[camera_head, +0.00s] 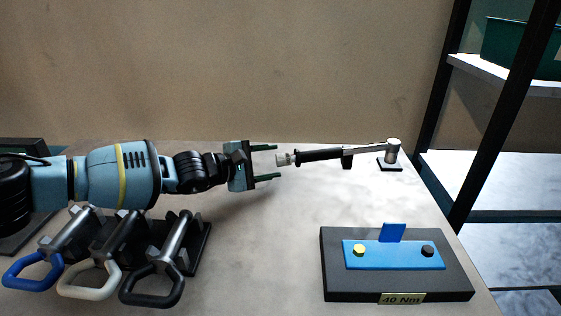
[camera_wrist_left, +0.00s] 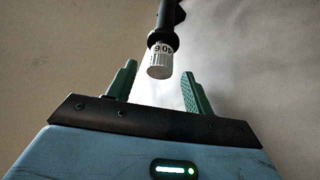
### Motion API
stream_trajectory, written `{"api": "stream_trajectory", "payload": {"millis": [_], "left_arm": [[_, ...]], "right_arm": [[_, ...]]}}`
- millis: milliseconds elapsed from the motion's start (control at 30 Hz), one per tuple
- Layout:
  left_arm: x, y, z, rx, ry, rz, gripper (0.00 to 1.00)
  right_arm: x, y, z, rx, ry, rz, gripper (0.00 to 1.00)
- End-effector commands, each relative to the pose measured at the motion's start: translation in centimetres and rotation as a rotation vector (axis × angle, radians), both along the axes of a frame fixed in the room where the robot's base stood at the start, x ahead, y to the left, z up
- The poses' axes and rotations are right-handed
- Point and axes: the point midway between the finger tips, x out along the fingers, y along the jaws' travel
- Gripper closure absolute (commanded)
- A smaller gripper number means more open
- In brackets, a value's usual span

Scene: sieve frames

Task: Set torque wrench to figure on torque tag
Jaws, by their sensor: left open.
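The torque wrench (camera_head: 322,154) lies level on two dark supports at the back of the table. A pale setting knob (camera_head: 284,159) ends the handle; in the left wrist view the knob (camera_wrist_left: 160,62) carries dark digits, too small to read surely. My left gripper (camera_head: 278,162) is open, its fingertips at the knob's end, one on either side and apart from it. The torque tag (camera_head: 401,299) reads 40 Nm, on the front of a dark block. My right gripper is out of view.
The dark block (camera_head: 335,283) bears a blue plate (camera_head: 390,258) with yellow and black bolt heads. Three tools with blue, white and black loop handles lie in a rack (camera_head: 200,250) at front left. A shelf unit (camera_head: 500,130) stands right. The table middle is clear.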

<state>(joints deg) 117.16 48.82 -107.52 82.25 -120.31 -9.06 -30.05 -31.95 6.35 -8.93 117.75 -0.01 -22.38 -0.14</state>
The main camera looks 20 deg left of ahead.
Motion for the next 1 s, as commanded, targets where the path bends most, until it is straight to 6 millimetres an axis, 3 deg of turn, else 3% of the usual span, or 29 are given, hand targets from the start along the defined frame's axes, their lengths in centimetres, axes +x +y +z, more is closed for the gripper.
{"api": "stream_trajectory", "payload": {"millis": [300, 667, 1000], "left_arm": [[2.5, -2.0, -0.7, 0.001, 0.000, 0.001, 0.48], [2.8, -2.2, -0.7, 0.000, -0.001, 0.000, 0.50], [2.8, -2.2, -0.7, 0.000, 0.000, 0.001, 0.93]], "right_arm": [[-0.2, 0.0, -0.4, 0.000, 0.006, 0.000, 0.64], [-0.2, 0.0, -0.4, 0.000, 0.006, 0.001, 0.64], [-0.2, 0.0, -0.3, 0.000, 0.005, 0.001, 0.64]]}}
